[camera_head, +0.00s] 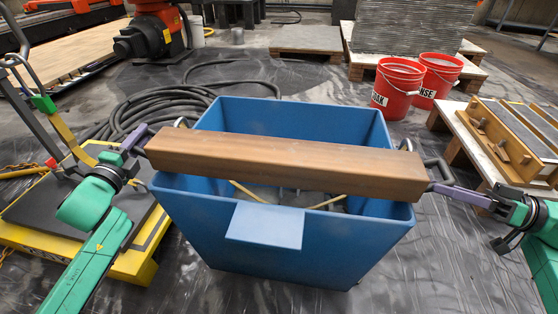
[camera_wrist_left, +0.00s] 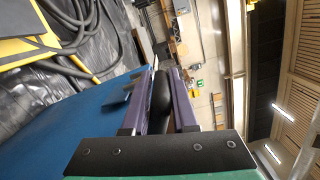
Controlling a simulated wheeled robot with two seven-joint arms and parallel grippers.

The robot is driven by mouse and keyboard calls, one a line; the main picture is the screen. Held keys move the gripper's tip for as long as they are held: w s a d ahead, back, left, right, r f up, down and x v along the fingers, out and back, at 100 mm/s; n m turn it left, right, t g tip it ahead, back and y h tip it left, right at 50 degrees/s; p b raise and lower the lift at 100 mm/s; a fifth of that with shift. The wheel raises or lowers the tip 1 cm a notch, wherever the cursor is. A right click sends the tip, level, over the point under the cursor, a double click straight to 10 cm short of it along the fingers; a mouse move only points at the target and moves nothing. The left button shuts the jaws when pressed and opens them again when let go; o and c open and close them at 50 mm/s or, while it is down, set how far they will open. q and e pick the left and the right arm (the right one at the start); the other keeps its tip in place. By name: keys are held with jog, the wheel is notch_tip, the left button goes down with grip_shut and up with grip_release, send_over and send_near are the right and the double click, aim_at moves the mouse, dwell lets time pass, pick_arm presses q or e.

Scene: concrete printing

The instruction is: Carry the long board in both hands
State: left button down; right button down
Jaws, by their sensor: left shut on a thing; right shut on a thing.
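The long brown board (camera_head: 285,162) spans the blue bin (camera_head: 335,245) from left to right and looks about level. I cannot tell whether it touches the bin's rim or hangs just above it. My left gripper (camera_head: 137,138) is shut on the dark handle at the board's left end. In the left wrist view, its purple fingers (camera_wrist_left: 160,100) lie on both sides of this black handle (camera_wrist_left: 162,95). My right gripper (camera_head: 440,187) is shut on the dark handle at the board's right end. The board hides part of the bin's inside.
A yellow-edged platform (camera_head: 128,262) stands left of the bin, with black hoses (camera_head: 150,108) behind it. Two red buckets (camera_head: 396,88) stand behind right. Dark sheeting (camera_head: 440,270) covers the open floor at front right.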

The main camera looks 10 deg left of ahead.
dwell(0.5)
